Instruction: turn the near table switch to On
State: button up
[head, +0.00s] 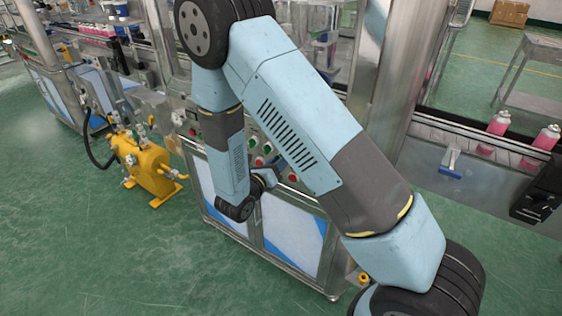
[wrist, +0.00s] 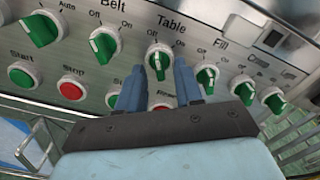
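The Table switch (wrist: 158,58) is a green knob with a white pointer line, on the grey panel under the label "Table". Off is printed to its upper left and On to its upper right. The pointer stands close to upright in the picture; I cannot tell for sure which mark it meets. My gripper (wrist: 159,70) is open, with its two blue fingers on either side of the knob's lower part. I cannot tell whether they touch it. In the head view my gripper (head: 263,178) is at the panel, partly behind my arm, and the knob cannot be made out.
The Belt switch (wrist: 104,44) is to the left and the Fill switch (wrist: 207,77) to the right, both close to the fingers. A red button (wrist: 162,102) lies below, partly hidden. A yellow machine (head: 148,165) stands left of the cabinet (head: 290,235).

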jog(key=shift+w+d, duration=0.2)
jog(key=shift+w, duration=0.05)
jog(key=shift+c, duration=0.2)
grip_shut()
